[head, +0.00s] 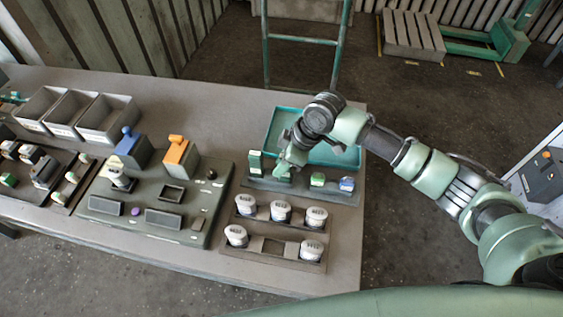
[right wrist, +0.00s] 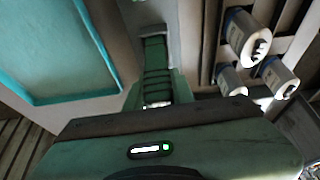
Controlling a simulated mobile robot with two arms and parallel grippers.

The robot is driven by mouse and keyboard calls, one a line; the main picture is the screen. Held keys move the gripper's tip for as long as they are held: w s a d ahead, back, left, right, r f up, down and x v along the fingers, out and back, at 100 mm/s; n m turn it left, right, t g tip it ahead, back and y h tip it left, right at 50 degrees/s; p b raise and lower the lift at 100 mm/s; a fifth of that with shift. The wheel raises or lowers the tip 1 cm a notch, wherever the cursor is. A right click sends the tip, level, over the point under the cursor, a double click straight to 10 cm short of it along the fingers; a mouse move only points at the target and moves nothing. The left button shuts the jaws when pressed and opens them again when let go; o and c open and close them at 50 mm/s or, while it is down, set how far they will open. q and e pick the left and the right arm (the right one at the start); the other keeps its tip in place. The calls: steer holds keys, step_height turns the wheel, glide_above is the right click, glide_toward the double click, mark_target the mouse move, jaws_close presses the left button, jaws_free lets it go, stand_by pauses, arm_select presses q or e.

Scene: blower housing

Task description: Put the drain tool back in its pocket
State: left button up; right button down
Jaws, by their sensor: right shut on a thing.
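My right gripper (head: 284,168) is over the left part of a grey tool rack (head: 335,196). It is shut on a dark green ribbed handle, which I take to be the drain tool (right wrist: 156,62). The handle lies between the green fingers in the right wrist view. Its lower end and the pocket under it are hidden, so I cannot tell whether it is inside. A green piece (head: 255,163) stands upright just left of the gripper. A green piece (head: 317,180) and a blue piece (head: 347,184) sit farther right in the rack. My left gripper is not seen.
A teal tray (head: 338,152) lies behind the rack, under my right wrist. White labelled canisters (head: 280,211) stand in holders in front. A panel with a blue lever (head: 128,147) and an orange lever (head: 176,150) is to the left. Grey bins (head: 107,117) stand farther left.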

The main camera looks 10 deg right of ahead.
steer(key=shift+f, duration=0.4)
steer(key=c, duration=1.1)
jaws_free()
steer(key=shift+d+r, duration=0.25)
steer(key=shift+r, duration=0.3)
steer(key=b+v, duration=0.2)
steer(key=v, duration=0.4)
steer(key=shift+s+d+r, duration=0.1)
steer(key=shift+d+r, duration=0.05)
steer(key=shift+r, duration=0.2)
